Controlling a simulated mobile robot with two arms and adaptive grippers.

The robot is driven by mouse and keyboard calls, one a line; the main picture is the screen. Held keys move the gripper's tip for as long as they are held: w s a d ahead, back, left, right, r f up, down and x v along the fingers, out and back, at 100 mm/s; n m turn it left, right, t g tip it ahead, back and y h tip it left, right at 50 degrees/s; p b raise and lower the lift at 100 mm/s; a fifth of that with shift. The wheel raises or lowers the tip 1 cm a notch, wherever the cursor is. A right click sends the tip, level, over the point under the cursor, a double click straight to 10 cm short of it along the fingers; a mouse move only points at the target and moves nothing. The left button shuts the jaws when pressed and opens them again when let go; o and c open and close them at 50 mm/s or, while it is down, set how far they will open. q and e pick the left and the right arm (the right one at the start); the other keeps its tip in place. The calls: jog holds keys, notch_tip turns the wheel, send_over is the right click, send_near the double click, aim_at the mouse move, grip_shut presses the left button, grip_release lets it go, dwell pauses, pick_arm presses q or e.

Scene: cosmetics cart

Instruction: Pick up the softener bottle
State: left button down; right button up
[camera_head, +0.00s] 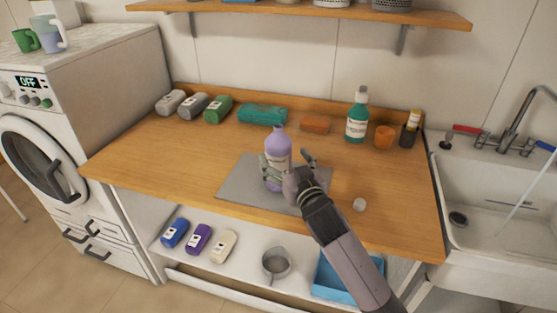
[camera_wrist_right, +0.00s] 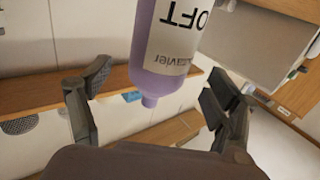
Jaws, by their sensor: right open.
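The softener bottle (camera_head: 279,146) is lavender with a pale label and stands upright on a grey mat (camera_head: 233,188) on the wooden counter. My right gripper (camera_head: 288,168) is at the bottle, with one finger at its left side and the other apart from it on the right. In the right wrist view the bottle (camera_wrist_right: 165,50) appears upside down between the open fingers of the gripper (camera_wrist_right: 155,95), with gaps on both sides. The bottle's lower part is partly hidden by the gripper in the head view. My left gripper is not in view.
A green-teal bottle (camera_head: 357,117), an orange cup (camera_head: 384,137) and a dark bottle (camera_head: 411,131) stand at the back right. Several bottles and a teal roll (camera_head: 262,114) line the back left. The front left counter is clear.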

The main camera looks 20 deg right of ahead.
jog(key=w+p, duration=0.1)
jog(key=w, duration=0.3)
jog(key=shift+w+a+r, duration=0.1)
jog(key=shift+w, duration=0.4)
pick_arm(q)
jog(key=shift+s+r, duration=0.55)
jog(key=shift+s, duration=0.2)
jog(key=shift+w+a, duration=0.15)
pick_arm(e)
jog(key=c, duration=1.3)
jog(key=shift+o, duration=0.2)
